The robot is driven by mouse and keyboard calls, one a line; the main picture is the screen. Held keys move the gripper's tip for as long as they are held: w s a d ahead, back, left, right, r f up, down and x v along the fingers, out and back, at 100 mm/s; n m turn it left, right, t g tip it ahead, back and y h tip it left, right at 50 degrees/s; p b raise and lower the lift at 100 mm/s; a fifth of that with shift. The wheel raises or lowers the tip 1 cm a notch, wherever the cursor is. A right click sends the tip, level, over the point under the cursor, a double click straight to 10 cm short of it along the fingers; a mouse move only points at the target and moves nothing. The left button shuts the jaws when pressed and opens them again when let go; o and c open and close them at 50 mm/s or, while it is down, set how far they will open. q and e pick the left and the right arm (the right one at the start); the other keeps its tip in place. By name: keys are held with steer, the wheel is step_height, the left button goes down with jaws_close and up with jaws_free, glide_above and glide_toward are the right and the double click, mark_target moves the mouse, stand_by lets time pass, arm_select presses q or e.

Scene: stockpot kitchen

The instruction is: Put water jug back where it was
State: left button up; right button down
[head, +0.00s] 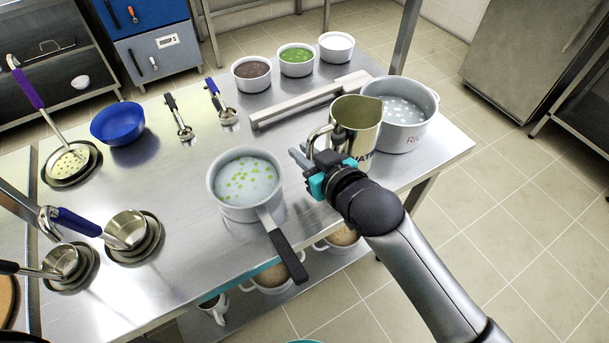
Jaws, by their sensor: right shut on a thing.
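The water jug (357,130) is a shiny metal jug with dark lettering, partly hidden, on its side. It is upright at the right part of the steel table (180,215), just left of the rice pot (402,120). My right gripper (308,160) is shut on the jug at its handle, on the jug's near left side. The jug's base is partly hidden by my gripper, so I cannot tell whether it touches the table. My left gripper is out of view.
A saucepan (243,185) with green bits in it stands left of my right gripper, its black handle over the front edge. A low metal rail (305,101) lies behind the jug. White bowls, including one of green food (297,59), stand at the back.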

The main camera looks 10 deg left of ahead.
steer(key=shift+f+b, duration=0.8)
steer(key=shift+f, duration=2.05)
steer(key=shift+f, duration=0.2)
steer(key=c, duration=0.8)
jaws_free()
steer(key=shift+c, duration=0.2)
steer(key=shift+r, duration=0.2)
steer(key=shift+s+d, duration=0.2)
steer(key=shift+s, duration=0.1)
steer(key=p+v, duration=0.2)
steer(key=v, duration=0.9)
steer(key=shift+s+d+p, duration=0.1)
steer(key=shift+p, duration=0.2)
